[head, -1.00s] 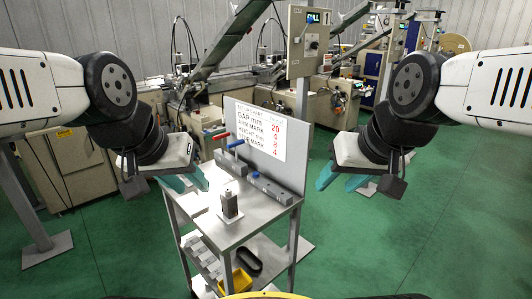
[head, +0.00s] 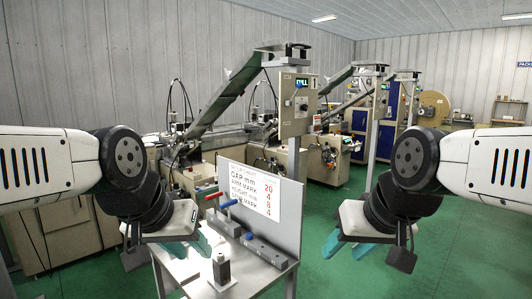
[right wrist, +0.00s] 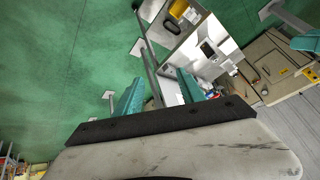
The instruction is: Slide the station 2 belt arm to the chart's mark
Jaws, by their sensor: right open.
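The chart (head: 262,193) stands on a panel at the back of the cart; its rows appear to read gap 20, arm mark 4, height 8 and a last mark 4. A sloping belt arm (head: 228,98) rises over the nearest machine, and a second sloping arm (head: 338,108) is further right. I cannot tell which is station 2, and no scale marks are legible. My left gripper (head: 192,245) hangs open and empty left of the chart. My right gripper (head: 349,247) is open and empty right of it; its parted fingers show in the right wrist view (right wrist: 160,92).
A metal cart (head: 262,280) stands close in front, carrying red- and blue-handled tools (head: 213,194), a grey block (head: 268,252) and a small dark-and-silver device (head: 221,268). A control box (head: 299,103) on a post stands behind. Green floor (head: 440,250) is clear at right.

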